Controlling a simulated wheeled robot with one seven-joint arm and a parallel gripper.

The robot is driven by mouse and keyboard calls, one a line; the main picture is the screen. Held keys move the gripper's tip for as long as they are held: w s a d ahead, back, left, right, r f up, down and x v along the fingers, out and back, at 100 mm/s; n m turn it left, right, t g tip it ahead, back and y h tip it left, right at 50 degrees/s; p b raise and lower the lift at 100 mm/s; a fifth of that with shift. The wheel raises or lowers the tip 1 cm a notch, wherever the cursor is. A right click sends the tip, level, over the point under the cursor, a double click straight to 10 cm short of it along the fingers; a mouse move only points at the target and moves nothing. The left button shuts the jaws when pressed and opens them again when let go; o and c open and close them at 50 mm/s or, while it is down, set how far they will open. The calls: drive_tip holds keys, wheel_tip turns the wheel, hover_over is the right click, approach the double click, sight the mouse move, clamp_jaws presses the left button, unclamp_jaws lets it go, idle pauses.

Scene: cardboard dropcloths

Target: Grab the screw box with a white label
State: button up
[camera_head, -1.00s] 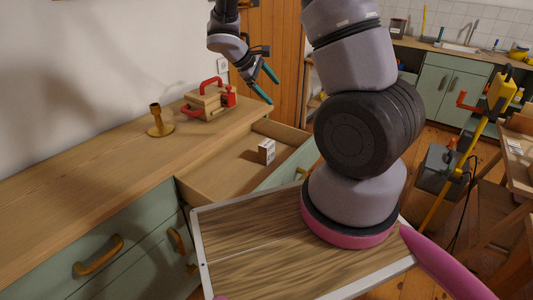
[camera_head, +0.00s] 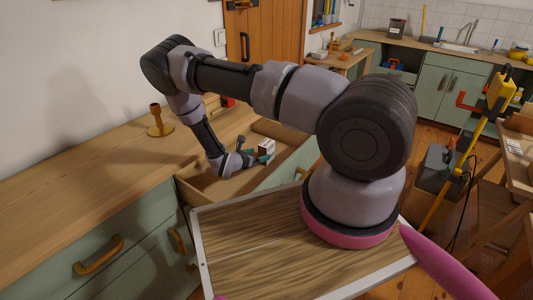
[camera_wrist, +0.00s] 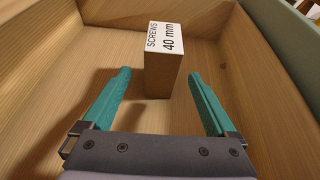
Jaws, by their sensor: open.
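The screw box (camera_wrist: 164,72) is a small brown box with a white label reading "SCREWS 40 mm". It stands in the open wooden drawer (camera_head: 205,187). In the head view the box (camera_head: 266,147) shows just beyond my gripper (camera_head: 258,158). In the wrist view my gripper (camera_wrist: 158,100) is open, with its two teal fingers to the left and right of the near end of the box. Gaps show between each finger and the box, so I see no contact. The box's lower far side is hidden.
The drawer's walls rise close around my gripper. The wooden countertop (camera_head: 90,205) lies to the left, with a brass candlestick (camera_head: 159,120) on it. A red object on the counter is mostly hidden behind my arm. A yellow stand (camera_head: 470,145) is at the right.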

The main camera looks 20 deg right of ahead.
sight(262, 153)
drive_tip(key=x, duration=0.4)
drive_tip(key=shift+d, duration=0.1)
drive_tip(key=x, duration=0.5)
drive_tip(key=shift+w+d+r, duration=0.2)
drive_tip(key=shift+w+d, duration=0.05)
drive_tip(key=shift+d, duration=0.1)
clamp_jaws()
